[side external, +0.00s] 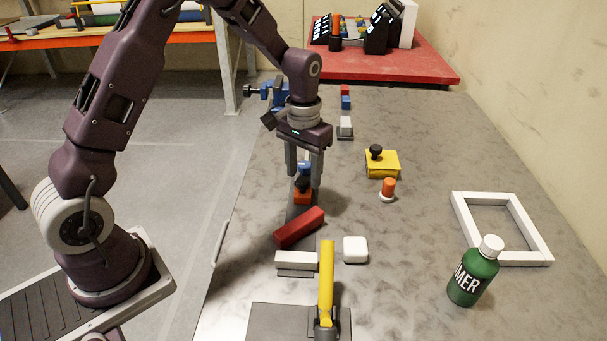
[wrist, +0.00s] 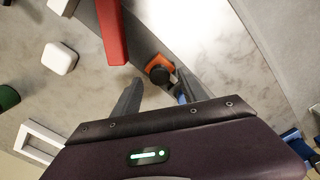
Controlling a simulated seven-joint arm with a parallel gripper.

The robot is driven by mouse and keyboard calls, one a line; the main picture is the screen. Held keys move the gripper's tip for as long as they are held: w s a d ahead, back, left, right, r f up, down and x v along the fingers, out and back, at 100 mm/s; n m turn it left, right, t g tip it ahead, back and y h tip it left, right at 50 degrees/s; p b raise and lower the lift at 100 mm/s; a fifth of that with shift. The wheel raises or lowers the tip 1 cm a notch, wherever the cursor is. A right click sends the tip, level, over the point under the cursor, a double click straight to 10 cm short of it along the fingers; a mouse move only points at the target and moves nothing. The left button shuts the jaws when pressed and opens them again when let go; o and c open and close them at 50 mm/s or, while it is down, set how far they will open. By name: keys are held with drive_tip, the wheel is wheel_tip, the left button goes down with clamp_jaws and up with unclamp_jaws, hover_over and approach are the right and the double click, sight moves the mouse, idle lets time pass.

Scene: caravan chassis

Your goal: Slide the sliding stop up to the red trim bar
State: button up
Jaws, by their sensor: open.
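The red trim bar (side external: 299,228) lies slanted across the dark flat rail (side external: 295,212) on the table; it also shows at the top of the wrist view (wrist: 111,32). An orange block (side external: 303,197) with a black knob, which looks like the sliding stop, sits on the rail behind the bar with a gap between them. It shows in the wrist view (wrist: 157,61) too. My gripper (side external: 303,180) is open and points down over the stop, its fingers on either side of the knob. I cannot tell whether they touch it. A blue part behind is partly hidden.
A white block (side external: 355,249), a grey-white block (side external: 296,261) and a yellow lever (side external: 326,280) stand in front of the bar. A yellow block (side external: 382,164), an orange-white peg (side external: 388,189), a green bottle (side external: 473,272) and a white frame (side external: 459,222) stand to the right.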

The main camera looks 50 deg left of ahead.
drive_tip(key=shift+f, duration=0.55)
clamp_jaws()
drive_tip(key=shift+d, duration=0.1)
idle(0.9)
